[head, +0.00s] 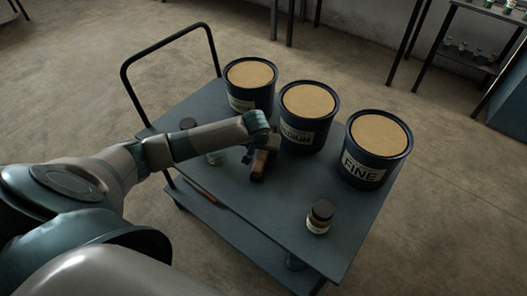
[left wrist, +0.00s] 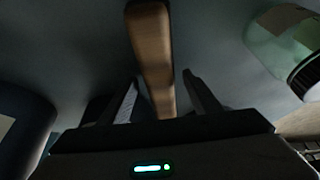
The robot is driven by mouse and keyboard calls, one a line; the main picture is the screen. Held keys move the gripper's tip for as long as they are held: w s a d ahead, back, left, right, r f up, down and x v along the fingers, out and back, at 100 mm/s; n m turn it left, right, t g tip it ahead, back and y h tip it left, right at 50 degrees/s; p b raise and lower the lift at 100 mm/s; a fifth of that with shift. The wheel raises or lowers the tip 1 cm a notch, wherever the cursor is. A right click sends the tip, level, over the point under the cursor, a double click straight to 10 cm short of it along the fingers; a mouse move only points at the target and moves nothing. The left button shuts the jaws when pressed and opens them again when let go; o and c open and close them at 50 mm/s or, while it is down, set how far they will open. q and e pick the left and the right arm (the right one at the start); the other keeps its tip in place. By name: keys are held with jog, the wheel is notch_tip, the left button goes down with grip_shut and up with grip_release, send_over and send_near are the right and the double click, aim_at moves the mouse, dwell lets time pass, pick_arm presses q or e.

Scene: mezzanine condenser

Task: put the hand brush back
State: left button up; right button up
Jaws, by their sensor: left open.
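The hand brush shows as a brown wooden handle (head: 260,165) on the grey cart top (head: 268,218), in front of the bin marked MEDIUM. In the left wrist view the handle (left wrist: 151,45) runs down the picture and its lower end lies between the fingers. My left gripper (head: 257,150) is over the brush; its fingers (left wrist: 163,97) stand apart on either side of the handle, with a visible gap. The bristles cannot be made out. My right gripper is out of view.
Three dark bins with tan tops stand along the cart's far side: a left one (head: 240,103), MEDIUM (head: 297,134) and FINE (head: 358,172). A dark-lidded jar (head: 319,222) stands at front right. A greenish jar (left wrist: 275,38) is beside the gripper. The cart's front middle is clear.

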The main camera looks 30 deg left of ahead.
pick_arm(q)
jog(key=shift+s+r, duration=0.15)
jog(key=shift+r, duration=0.35)
jog(key=v, duration=1)
jog(key=shift+s+d+r, duration=0.1)
jog(key=shift+s+r, duration=0.15)
jog(key=shift+r, duration=0.25)
